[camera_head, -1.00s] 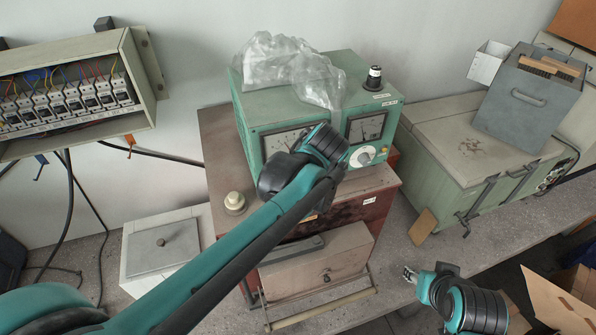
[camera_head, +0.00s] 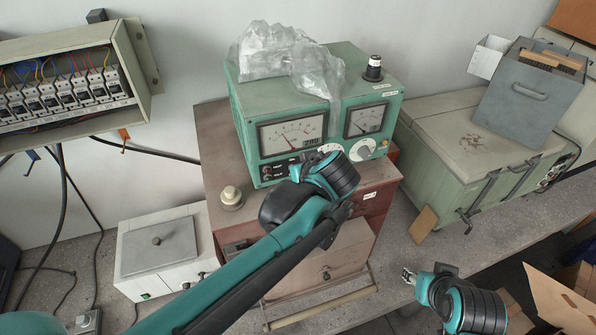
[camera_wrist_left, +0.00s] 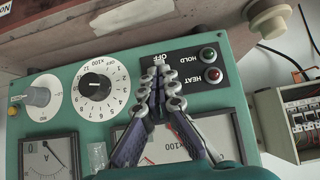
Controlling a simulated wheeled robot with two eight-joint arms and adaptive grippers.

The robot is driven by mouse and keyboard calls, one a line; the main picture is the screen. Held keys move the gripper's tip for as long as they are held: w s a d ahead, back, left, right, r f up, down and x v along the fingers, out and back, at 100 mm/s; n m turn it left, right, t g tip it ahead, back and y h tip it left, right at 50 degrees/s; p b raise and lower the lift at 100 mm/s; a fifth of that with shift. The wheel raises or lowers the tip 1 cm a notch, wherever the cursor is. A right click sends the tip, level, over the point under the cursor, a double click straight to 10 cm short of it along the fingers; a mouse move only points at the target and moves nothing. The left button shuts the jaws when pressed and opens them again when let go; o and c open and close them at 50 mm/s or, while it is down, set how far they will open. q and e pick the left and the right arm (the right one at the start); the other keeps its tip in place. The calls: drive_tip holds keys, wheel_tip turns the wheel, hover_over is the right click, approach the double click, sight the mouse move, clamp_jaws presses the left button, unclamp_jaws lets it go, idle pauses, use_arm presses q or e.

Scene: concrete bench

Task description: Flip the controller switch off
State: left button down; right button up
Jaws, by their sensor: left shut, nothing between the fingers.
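The green controller box (camera_head: 290,103) stands on a reddish cabinet, with two meters on its front. The wrist view shows its panel upside down, with an OFF label, a HOLD green lamp (camera_wrist_left: 208,53), a HEAT red lamp (camera_wrist_left: 213,75) and a dial knob (camera_wrist_left: 97,87). My left gripper (camera_wrist_left: 160,72) is shut and empty, its fingertips just below the OFF label. The switch itself is hidden, and I cannot tell if the fingers touch it. In the head view my left wrist covers the panel's lower edge. My right gripper (camera_head: 408,276) hangs low at right, small in view.
A green chest (camera_head: 450,130) stands at right.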

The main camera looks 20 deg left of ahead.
drive_tip(key=shift+r, duration=0.15)
drive_tip(key=shift+r+p, duration=0.55)
drive_tip(key=shift+p, duration=0.1)
